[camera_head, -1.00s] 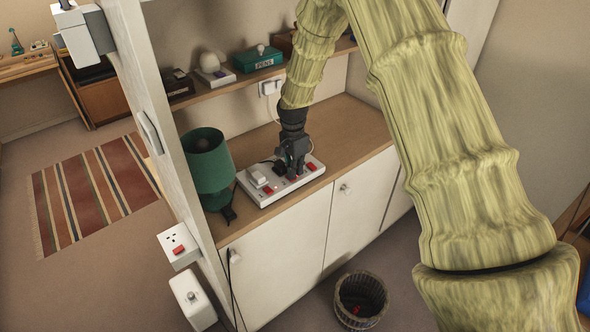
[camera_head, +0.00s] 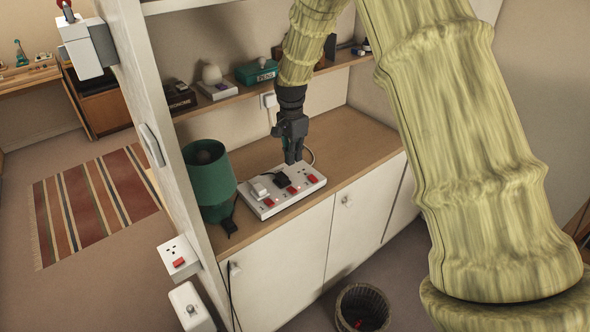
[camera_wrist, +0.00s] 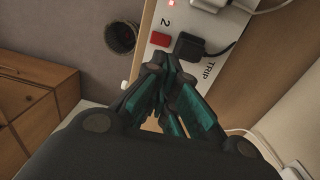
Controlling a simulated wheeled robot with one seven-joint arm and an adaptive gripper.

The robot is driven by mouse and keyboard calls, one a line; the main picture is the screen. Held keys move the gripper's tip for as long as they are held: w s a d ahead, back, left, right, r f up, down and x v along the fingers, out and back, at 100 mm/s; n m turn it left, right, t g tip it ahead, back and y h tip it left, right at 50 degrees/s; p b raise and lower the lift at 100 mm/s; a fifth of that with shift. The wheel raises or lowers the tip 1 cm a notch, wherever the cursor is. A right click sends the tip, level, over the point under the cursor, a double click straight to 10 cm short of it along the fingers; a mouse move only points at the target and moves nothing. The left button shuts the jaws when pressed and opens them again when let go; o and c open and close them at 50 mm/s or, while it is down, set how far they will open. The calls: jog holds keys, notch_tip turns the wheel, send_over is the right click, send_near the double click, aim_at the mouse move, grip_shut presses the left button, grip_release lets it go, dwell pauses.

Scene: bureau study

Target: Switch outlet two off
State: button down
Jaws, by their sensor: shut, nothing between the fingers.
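The white power strip (camera_head: 262,211) lies on the wooden counter, with red switches along its front. A white plug (camera_head: 258,188) and a black plug (camera_head: 281,178) sit in it. In the wrist view, the red switch (camera_wrist: 159,40) lies beside the printed "2", with the black plug (camera_wrist: 190,46) next to it. A small red light shows near the strip's top edge in that view. I cannot tell which way the switch is tipped. My gripper (camera_head: 293,160) is shut and empty, pointing down just above the strip's back edge. Its fingertips (camera_wrist: 163,62) show close to switch two.
A green lamp (camera_head: 209,178) stands left of the strip. A shelf (camera_head: 225,98) with a teal box (camera_head: 257,71) runs behind my arm. A wicker bin (camera_head: 362,306) stands on the floor. The counter right of the strip is clear.

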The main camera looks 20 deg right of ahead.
jog(key=shift+w+r+b, duration=0.2)
jog(key=shift+r+b, duration=0.3)
jog(key=shift+r, duration=1.45)
